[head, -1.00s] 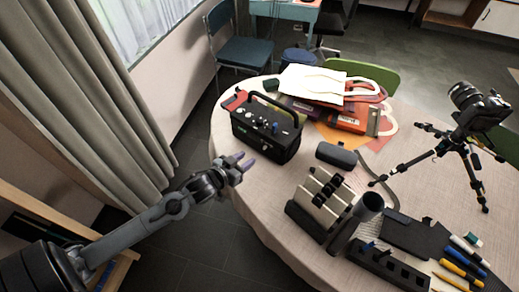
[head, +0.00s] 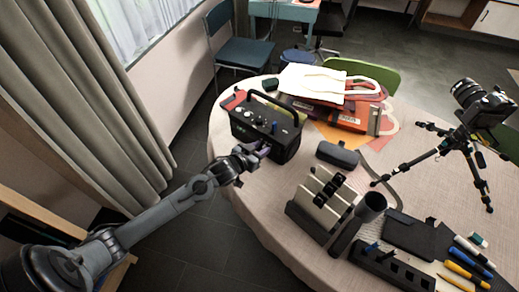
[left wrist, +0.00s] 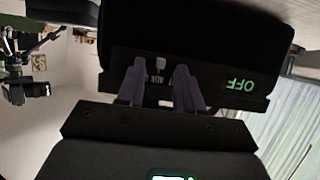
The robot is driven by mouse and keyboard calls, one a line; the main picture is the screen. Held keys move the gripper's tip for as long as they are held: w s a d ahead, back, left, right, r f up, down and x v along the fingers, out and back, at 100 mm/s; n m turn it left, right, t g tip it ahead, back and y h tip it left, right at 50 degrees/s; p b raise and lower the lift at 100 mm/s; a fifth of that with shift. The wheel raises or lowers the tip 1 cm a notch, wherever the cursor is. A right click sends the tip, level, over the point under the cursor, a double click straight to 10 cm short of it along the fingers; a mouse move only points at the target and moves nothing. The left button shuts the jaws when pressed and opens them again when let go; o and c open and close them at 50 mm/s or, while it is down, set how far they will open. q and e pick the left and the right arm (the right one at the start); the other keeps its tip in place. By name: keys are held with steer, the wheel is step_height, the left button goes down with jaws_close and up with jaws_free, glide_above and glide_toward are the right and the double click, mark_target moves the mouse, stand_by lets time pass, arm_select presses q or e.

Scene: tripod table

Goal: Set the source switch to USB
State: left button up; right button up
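The black box-shaped device (head: 280,150) with a carry handle stands at the left of the round table, with knobs on its top. In the left wrist view its panel (left wrist: 205,85) is upside down, with green OFF lettering. A small pale switch (left wrist: 160,63) shows beside partly hidden lettering that reads AUX and the start of another word. My left gripper (head: 263,149) is at the device's front face. Its purple fingers (left wrist: 160,88) are apart, with the switch seen in line with the gap. I cannot tell whether they touch it. My right gripper is not in view.
Bags and papers (head: 325,85) lie behind the device. A camera on a tripod (head: 465,135) stands at the far right. Floor is free left of the table.

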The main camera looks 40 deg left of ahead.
arm_select(q)
jaws_close()
stand_by(1.4)
